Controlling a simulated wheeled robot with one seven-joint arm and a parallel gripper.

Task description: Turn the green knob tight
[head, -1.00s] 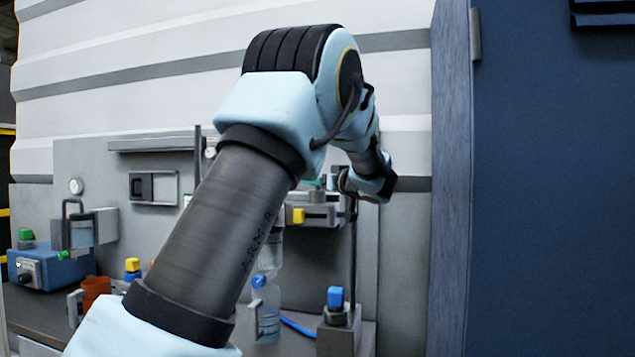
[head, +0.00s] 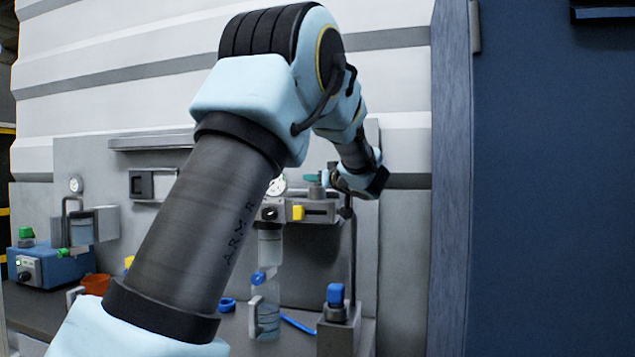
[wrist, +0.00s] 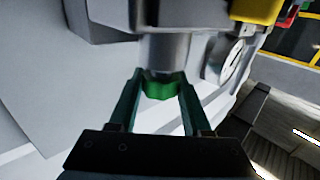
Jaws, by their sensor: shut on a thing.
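The green knob (wrist: 162,86) sits at the end of a grey metal cylinder (wrist: 168,52) in the wrist view. My gripper (wrist: 161,88) has its two dark green fingers on either side of the knob and is shut on it. The knob's face toward the camera shows between the fingers. In the head view, my gripper (head: 318,178) is at the upper part of the grey machine, and the knob cannot be made out clearly there.
Just below is a yellow block (head: 298,212) on a grey unit, beside a round gauge (head: 277,185). A clear bottle (head: 266,312) and a blue-topped post (head: 335,295) stand lower. A blue box (head: 50,268) with a green button is at left. A dark blue panel (head: 540,180) fills the right.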

